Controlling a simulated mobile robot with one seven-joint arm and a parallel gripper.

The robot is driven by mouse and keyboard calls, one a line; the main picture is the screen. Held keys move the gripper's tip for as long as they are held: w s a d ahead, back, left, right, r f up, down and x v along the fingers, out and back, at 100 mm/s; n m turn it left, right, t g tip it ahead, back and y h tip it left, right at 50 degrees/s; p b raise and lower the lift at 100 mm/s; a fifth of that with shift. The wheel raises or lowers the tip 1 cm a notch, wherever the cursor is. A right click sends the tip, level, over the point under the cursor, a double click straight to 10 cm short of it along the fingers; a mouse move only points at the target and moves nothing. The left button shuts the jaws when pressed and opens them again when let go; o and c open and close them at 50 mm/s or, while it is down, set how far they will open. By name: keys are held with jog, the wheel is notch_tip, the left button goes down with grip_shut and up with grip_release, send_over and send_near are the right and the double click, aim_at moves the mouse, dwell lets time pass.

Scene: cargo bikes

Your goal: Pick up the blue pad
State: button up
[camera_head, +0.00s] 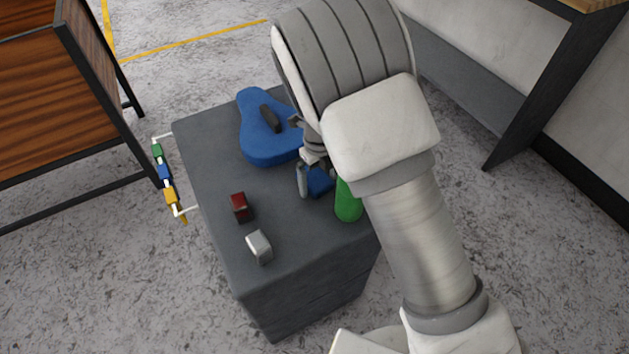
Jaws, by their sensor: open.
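A small blue block-like piece (320,182), which may be the blue pad, lies on the grey cabinet top (205,165), partly hidden by my gripper and arm. My gripper (311,178) is open, its fingers pointing down right at this piece. One finger shows on its left side; the other is mostly hidden, so I cannot tell whether the piece is between them or touched. A larger flat blue saddle-shaped object (265,145) lies behind it, with a small black item (270,118) on top.
A green cylinder (348,203) stands close to the right of the small blue piece, beside my arm. A dark red block (241,207) and a silvery block (259,246) lie at the front left. A rail with coloured pieces (164,173) sticks out at the left edge.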

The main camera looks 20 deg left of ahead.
aim_at(319, 181)
jog(key=shift+c, duration=0.3)
jog(key=c, duration=1.1)
jog(key=shift+r, duration=0.15)
notch_tip(319, 181, up, 4)
jog(key=shift+r+p, duration=0.1)
jog(key=shift+p, duration=0.95)
jog(key=s+r+p, duration=0.1)
jog(key=s+r, duration=0.1)
jog(key=s, duration=0.2)
jog(key=s+d+r+p, duration=0.1)
jog(key=s+r, duration=0.1)
jog(key=s, duration=0.1)
jog(key=s+r+p, duration=0.1)
jog(key=s+r, duration=0.1)
jog(key=s, duration=0.2)
jog(key=shift+s+d+r+p, duration=0.15)
jog(key=shift+s+r+p, duration=0.15)
jog(key=shift+p, duration=0.1)
jog(key=o, duration=0.6)
jog(key=c, duration=0.5)
